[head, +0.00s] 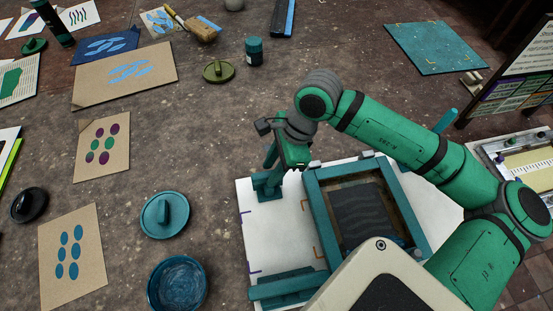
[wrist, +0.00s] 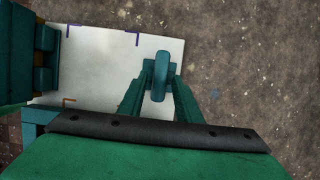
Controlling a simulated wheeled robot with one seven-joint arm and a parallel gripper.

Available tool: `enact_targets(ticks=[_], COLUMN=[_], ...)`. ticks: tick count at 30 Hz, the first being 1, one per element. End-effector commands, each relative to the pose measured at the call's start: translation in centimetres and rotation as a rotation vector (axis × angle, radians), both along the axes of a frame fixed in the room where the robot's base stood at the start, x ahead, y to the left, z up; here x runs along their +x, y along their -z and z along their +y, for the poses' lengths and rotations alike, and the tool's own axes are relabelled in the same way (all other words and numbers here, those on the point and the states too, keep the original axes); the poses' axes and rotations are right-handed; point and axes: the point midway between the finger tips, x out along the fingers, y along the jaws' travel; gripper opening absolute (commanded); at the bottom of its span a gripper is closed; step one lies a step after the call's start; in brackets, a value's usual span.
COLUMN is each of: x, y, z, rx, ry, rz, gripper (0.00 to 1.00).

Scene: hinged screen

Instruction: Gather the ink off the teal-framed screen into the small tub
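The teal-framed screen (head: 312,205) lies over a white board at lower right in the head view. Dark grey, wavy-streaked material (head: 365,217) covers the middle of its brownish mesh; its right side is partly behind my arm. The small teal tub (head: 177,283) stands open to the left, with smears inside. My gripper (head: 268,172) is beyond the screen's far left corner, pointing down over a teal upright-handled piece at the board's edge. In the wrist view, my fingers stand apart on either side of its rounded handle (wrist: 160,77), with narrow gaps showing.
A teal lid (head: 165,215) lies beyond the tub. A teal bar (head: 287,287) crosses the board's near end. Printed cards (head: 102,147), a dark jar (head: 254,52) and an olive lid (head: 218,71) lie around. Stone floor between tub and board is clear.

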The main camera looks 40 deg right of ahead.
Motion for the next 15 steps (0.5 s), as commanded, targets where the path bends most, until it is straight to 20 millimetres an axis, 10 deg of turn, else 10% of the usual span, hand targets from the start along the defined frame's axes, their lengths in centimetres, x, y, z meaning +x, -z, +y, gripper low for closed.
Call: enact_targets(ticks=[3, 7, 10, 15], x=[0.28, 0.26, 0.26, 0.25], y=[1.28, 1.13, 1.12, 1.08], z=[0.54, 0.44, 0.43, 0.42], rx=[0.001, 0.000, 0.000, 0.000], ry=[-0.003, -0.002, -0.002, -0.002], rz=[-0.001, 0.000, 0.000, 0.000], gripper=[0.29, 0.00, 0.11, 0.00])
